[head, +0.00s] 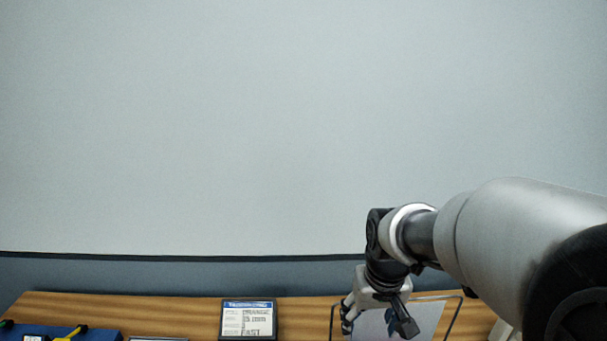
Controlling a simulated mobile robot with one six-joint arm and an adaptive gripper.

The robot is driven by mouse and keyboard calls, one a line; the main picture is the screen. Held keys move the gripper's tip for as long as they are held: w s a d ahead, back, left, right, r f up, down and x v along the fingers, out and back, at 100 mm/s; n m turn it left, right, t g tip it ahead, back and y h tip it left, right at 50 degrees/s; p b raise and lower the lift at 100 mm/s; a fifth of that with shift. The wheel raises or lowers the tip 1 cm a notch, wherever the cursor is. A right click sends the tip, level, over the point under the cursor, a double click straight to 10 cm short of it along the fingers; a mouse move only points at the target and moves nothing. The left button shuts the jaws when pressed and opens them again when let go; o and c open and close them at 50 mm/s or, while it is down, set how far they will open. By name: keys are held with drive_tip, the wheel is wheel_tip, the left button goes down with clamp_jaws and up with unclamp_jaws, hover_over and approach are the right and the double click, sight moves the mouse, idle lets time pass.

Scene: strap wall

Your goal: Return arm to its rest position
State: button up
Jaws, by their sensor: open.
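My gripper (377,322) is at the lower right of the head view, at the end of my arm, which reaches in from the right edge. It hangs downward over the wooden table (180,307), in front of a pale panel with a thin dark frame (427,315). Its fingers are spread open. I see nothing between them, though the frame's lower edge cuts off the area beneath.
A dark-framed sign (248,318) with a blue header and printed text stands on the table. A blue item (100,336) with a yellow-handled tool (72,333) is at the lower left. The grey wall (250,130) behind is bare.

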drive_tip(key=s+f+t+b, duration=0.1)
drive_tip(key=s+f+b, duration=0.3)
drive_tip(key=s+b, duration=0.3)
drive_tip(key=s+f+t+b, duration=0.1)
drive_tip(key=s+f+b, duration=0.3)
drive_tip(key=s+b, duration=0.3)
drive_tip(key=s, duration=0.4)
drive_tip(key=shift+t+b, duration=0.4)
